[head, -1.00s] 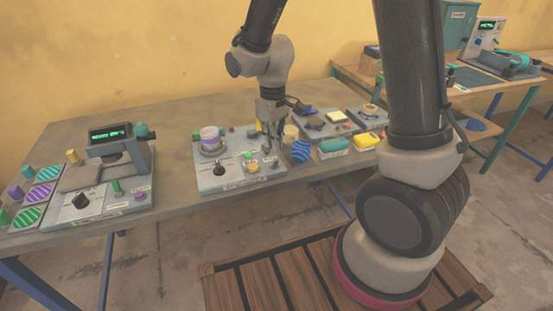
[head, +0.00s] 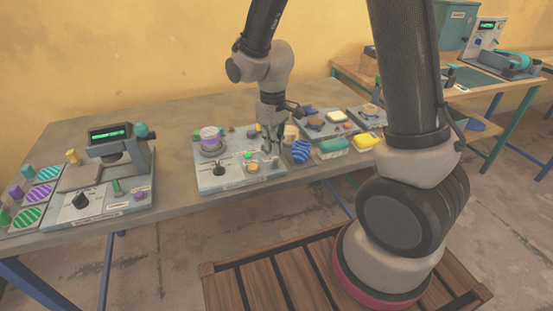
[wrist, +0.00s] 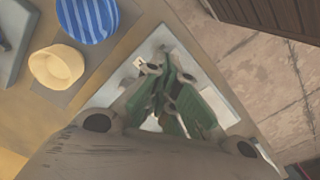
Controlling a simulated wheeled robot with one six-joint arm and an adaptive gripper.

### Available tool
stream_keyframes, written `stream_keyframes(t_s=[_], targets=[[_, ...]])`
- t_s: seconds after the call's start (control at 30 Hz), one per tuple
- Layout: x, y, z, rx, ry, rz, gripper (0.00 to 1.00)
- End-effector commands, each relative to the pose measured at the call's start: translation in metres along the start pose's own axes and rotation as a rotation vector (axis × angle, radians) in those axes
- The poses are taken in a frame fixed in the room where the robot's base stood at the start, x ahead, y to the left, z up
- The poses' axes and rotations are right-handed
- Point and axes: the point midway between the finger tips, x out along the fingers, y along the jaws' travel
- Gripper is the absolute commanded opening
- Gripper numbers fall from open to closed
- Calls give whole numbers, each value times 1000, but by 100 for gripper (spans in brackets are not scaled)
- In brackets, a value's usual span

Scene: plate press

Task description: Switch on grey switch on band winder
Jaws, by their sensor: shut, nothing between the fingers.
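The grey panel under my gripper, apparently the band winder (head: 215,182), stands on the table in the middle of the head view. It carries a banded spool (head: 209,138), a black knob (head: 219,168), a green lit lamp (head: 248,155) and a yellowish button (head: 253,167). My gripper (head: 271,151) is shut and empty, pointing down over the panel's right end. In the wrist view its green-padded fingers (wrist: 170,62) are together above the pale panel. The grey switch cannot be made out clearly; the fingers cover that area. Contact with it cannot be told.
A blue striped bowl (head: 300,152) and a cream cup (head: 290,133) stand close right of the panel. A teal block (head: 333,148) and a yellow block (head: 367,139) lie farther right. Another device (head: 110,200) stands left, with clear table between.

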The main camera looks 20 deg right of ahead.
Motion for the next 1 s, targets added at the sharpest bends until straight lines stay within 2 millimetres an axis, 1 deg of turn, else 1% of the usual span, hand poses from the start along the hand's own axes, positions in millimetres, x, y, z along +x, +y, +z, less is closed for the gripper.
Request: stream_keyframes(t_s=[0.67, 0.77, 1.0], targets=[[9, 0, 0, 0, 0, 0, 0], [6, 0, 0, 0, 1, 0, 0], [-15, 0, 0, 0, 2, 0, 0]])
